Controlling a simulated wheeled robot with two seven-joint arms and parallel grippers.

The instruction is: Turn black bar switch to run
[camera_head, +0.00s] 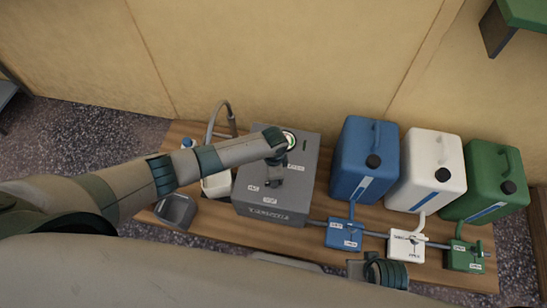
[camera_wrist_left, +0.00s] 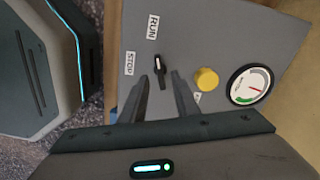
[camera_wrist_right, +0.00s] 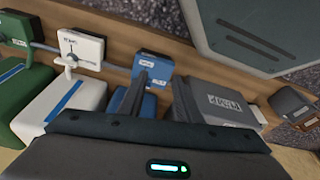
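A grey pump box (camera_head: 250,213) stands on the wooden table. The left wrist view shows its panel with a small black bar switch (camera_wrist_left: 158,68), a RUN label (camera_wrist_left: 152,27) above the switch and a STOP label (camera_wrist_left: 129,63) to its left. The bar stands roughly upright in that view, its pale-marked end up towards RUN. My left gripper (camera_head: 272,172) is over the box; its open fingers (camera_wrist_left: 162,85) are around the switch's line, and contact cannot be told. My right gripper (camera_head: 372,262) is empty and looks open, near the table's front edge.
A yellow button (camera_wrist_left: 206,79) and a round gauge (camera_wrist_left: 250,84) sit right of the switch. Blue (camera_head: 365,160), white (camera_head: 428,170) and green (camera_head: 487,182) canisters stand to the right, with small valve blocks on a pipe in front. A small grey container (camera_head: 176,211) stands left.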

